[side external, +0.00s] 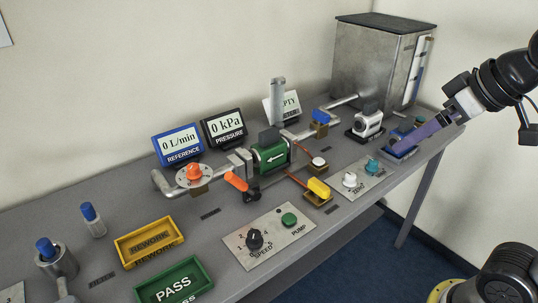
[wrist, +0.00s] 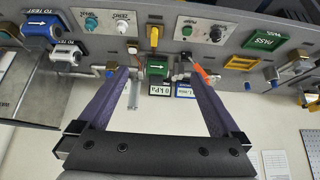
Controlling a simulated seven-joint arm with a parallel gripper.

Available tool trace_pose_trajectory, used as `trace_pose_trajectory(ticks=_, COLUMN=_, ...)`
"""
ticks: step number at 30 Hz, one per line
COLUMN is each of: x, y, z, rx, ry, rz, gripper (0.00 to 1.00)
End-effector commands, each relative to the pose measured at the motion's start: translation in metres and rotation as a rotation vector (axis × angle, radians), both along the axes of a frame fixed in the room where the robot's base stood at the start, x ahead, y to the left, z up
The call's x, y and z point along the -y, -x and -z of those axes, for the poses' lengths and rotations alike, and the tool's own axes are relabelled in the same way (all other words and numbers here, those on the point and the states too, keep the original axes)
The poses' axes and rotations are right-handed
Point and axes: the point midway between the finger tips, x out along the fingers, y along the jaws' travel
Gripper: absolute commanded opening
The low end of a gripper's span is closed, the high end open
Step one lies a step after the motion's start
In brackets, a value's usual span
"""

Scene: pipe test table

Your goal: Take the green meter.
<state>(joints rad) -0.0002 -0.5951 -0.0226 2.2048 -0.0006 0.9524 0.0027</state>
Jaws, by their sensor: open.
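The green meter (side external: 269,157), with a white arrow on its face, sits in the pipe run in the middle of the table. In the wrist view the green meter (wrist: 157,67) shows between my two purple fingers, farther off and apart from them. The meter's far side is hidden.
An orange-handled tool (side external: 236,182) is close in front of the meter. A yellow valve handle (side external: 318,187) is to its right. Display signs (side external: 223,127) stand behind. A white meter (side external: 368,122) and a metal tank (side external: 372,65) are toward the right. Yellow (side external: 148,240) and green trays are front left.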

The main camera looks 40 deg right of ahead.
Motion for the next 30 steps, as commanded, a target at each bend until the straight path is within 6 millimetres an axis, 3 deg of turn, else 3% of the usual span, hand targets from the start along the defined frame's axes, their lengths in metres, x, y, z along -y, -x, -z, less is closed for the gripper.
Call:
trace_pose_trajectory(ticks=3, x=0.000, y=-0.050, z=-0.033, rx=0.008, ry=0.000, rz=0.000, gripper=1.00)
trace_pose_trajectory(ticks=6, x=0.000, y=-0.092, z=-0.052, rx=0.009, ry=0.000, rz=0.000, gripper=1.00)
trace_pose_trajectory(ticks=10, x=-0.001, y=-0.149, z=-0.065, rx=0.002, ry=0.000, rz=0.000, gripper=1.00)
trace_pose_trajectory(ticks=14, x=-0.001, y=-0.206, z=-0.064, rx=-0.014, ry=0.000, rz=0.000, gripper=1.00)
trace_pose_trajectory(ticks=20, x=-0.002, y=-0.290, z=-0.034, rx=-0.057, ry=0.000, rz=-0.001, gripper=1.00)
trace_pose_trajectory(ticks=24, x=-0.002, y=-0.336, z=0.003, rx=-0.100, ry=0.000, rz=-0.001, gripper=1.00)
trace_pose_trajectory(ticks=30, x=-0.003, y=-0.366, z=0.059, rx=-0.177, ry=0.001, rz=-0.002, gripper=1.00)
